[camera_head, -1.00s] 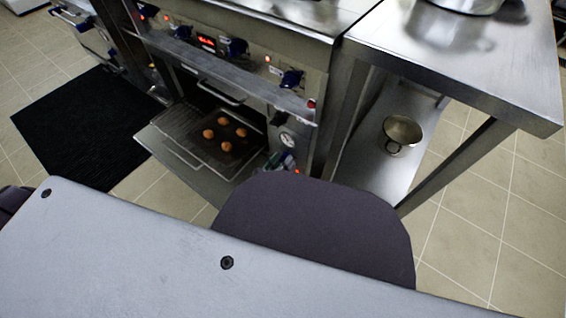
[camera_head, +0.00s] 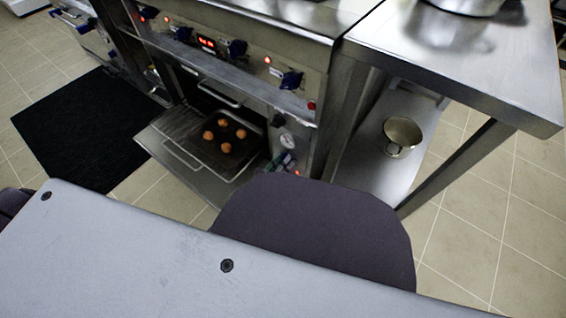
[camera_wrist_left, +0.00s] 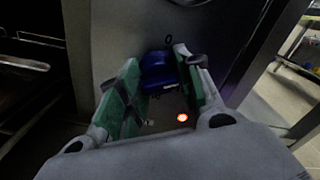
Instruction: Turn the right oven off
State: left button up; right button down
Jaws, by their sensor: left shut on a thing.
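The right oven (camera_head: 318,128) has its controls on a narrow front panel beside the open oven door. In the left wrist view a blue knob (camera_wrist_left: 157,70) sits on this panel between the green-padded fingers of my left gripper (camera_wrist_left: 155,92). The fingers are shut on the knob. A red-orange indicator light (camera_wrist_left: 182,117) glows just below it. In the head view my left gripper (camera_head: 281,162) is small and partly hidden by my dark body part, and the knob cannot be made out there. The glowing light (camera_head: 297,173) shows beside it. My right gripper is not in view.
The oven door (camera_head: 190,172) is folded down, with a tray (camera_head: 240,155) of several round brown items. Upper controls include blue knobs (camera_head: 237,48). A steel table (camera_head: 440,55) stands right, with a pot (camera_head: 402,136) on its lower shelf. A black mat (camera_head: 80,130) lies left.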

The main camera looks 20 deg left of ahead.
pick_arm(q)
jog(key=shift+n+p, duration=0.4)
jog(key=shift+n, duration=0.1)
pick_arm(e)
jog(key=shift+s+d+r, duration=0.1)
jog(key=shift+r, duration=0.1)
pick_arm(q)
jog(key=shift+n+p, duration=0.35)
jog(key=shift+n, duration=0.15)
jog(key=n+p, duration=0.2)
jog(key=n, duration=0.1)
jog(key=n+p, duration=0.1)
jog(key=n, duration=0.4)
jog(key=shift+p, duration=0.35)
jog(key=shift+n+p, duration=0.3)
jog(key=shift+n, duration=0.6)
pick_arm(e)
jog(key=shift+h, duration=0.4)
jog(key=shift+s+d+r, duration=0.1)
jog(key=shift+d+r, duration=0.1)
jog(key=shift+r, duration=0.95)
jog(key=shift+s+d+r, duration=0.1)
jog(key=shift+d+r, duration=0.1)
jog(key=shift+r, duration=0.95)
pick_arm(q)
jog(key=shift+f, duration=0.1)
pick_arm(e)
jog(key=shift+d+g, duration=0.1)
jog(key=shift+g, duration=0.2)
